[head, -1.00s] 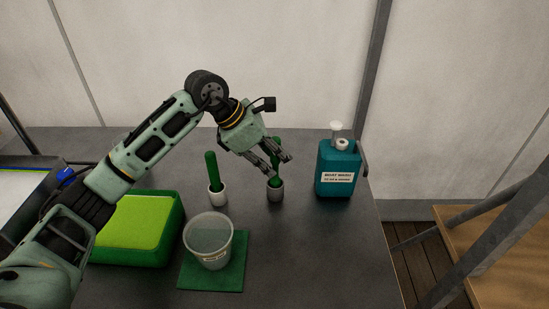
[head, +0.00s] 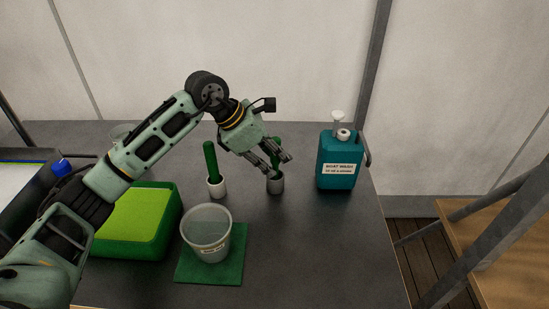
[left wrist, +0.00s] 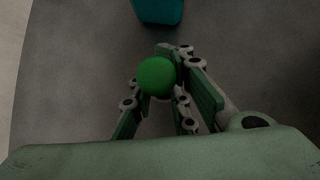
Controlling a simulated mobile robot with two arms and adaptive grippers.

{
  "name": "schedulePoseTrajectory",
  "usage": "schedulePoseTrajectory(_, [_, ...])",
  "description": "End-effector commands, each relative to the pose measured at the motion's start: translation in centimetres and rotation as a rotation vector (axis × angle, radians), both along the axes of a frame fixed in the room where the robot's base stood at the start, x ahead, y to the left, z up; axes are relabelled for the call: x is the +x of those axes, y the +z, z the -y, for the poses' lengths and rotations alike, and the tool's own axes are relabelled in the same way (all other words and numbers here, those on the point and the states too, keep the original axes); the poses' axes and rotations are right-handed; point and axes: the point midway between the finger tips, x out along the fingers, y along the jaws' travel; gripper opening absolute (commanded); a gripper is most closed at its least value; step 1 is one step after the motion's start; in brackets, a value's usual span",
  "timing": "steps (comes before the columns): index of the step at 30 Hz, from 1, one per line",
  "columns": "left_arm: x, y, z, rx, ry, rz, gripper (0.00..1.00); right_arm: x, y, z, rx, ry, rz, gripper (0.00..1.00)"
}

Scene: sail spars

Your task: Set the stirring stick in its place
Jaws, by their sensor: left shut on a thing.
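My left gripper (head: 277,164) is shut on a green stick (head: 276,143) with a rounded top. The stick stands upright, and its lower end is at the mouth of a grey cup (head: 275,184); the fingers hide part of it, so I cannot tell how deep it sits. In the left wrist view the stick's round green end (left wrist: 157,77) shows between the fingers (left wrist: 165,105). A second green stick (head: 211,160) stands, slightly tilted, in a white cup (head: 217,188) to the left. My right gripper is not in view.
A clear bucket (head: 207,235) stands on a green mat (head: 213,273) in front. A green tray (head: 170,225) with a lime pad is at left. A teal boat-wash jug (head: 339,163) stands right of the grey cup. The table's front right (head: 320,250) is bare.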

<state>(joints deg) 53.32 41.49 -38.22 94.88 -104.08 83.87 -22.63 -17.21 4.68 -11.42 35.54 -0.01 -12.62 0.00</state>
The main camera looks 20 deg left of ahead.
Motion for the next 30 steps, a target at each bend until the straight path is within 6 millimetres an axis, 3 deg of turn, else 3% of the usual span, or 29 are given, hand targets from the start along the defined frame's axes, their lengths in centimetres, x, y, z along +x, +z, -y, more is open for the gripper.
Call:
schedulePoseTrajectory(9, [0.01, -0.04, -0.01, 0.0, 0.0, 0.0, 0.0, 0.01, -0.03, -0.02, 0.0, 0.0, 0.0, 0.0])
schedulePoseTrajectory(10, [0.01, -0.03, 0.0, 0.0, 0.0, 0.0, 0.17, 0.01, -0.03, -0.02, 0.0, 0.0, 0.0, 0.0])
schedulePoseTrajectory(18, [0.0, -0.03, 0.01, -0.001, 0.0, 0.001, 0.4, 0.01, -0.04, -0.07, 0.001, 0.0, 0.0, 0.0])
schedulePoseTrajectory(30, [-0.14, 0.59, -0.35, -0.001, 0.001, 0.002, 0.4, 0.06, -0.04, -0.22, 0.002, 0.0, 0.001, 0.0])
